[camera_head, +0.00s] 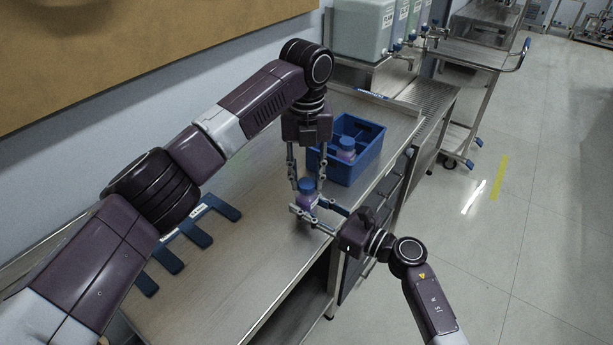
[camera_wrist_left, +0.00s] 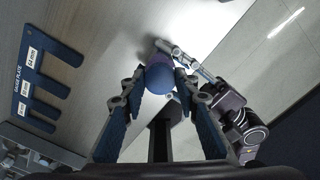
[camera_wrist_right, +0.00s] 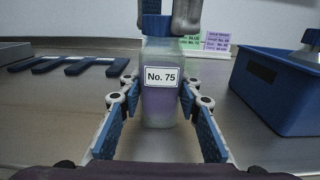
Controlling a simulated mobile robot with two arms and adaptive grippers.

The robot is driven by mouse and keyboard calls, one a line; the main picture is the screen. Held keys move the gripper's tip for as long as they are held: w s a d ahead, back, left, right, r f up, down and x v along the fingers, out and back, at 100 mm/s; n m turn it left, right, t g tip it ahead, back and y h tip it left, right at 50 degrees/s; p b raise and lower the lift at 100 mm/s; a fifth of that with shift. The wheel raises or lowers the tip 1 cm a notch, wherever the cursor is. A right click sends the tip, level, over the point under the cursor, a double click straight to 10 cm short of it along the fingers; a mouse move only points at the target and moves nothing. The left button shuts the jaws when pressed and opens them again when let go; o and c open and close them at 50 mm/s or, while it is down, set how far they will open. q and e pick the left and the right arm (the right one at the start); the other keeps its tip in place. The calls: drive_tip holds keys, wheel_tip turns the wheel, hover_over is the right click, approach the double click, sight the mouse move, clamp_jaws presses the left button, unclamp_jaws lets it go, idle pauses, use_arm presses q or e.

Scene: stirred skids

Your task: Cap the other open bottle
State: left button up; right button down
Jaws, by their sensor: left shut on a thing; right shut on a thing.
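A bottle labelled "No. 75" (camera_wrist_right: 160,105) with purple contents stands upright on the steel worktop, near its front edge. A blue cap (camera_wrist_right: 156,26) sits at its mouth; how tightly it is seated cannot be told. My left gripper (camera_head: 305,185) comes down from above and is shut on the cap (camera_wrist_left: 159,79). My right gripper (camera_head: 316,214) reaches in from the right and is shut around the bottle body; its fingers flank the bottle in the right wrist view (camera_wrist_right: 160,90). Another bottle (camera_head: 346,152) with a blue cap stands in the blue crate (camera_head: 366,165).
The blue crate stands behind and right of the bottle. A dark blue gauge plate (camera_head: 192,238) with slots lies at the left of the worktop (camera_head: 240,262). Coloured label cards (camera_wrist_right: 215,40) stand at the back. Large containers (camera_head: 362,30) with taps are beyond.

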use_arm(q)
drive_tip(key=o, duration=0.8)
drive_tip(key=shift+o, duration=0.2)
wheel_tip(320, 180, up, 12)
use_arm(e)
drive_tip(key=c, duration=1.3)
unclamp_jaws()
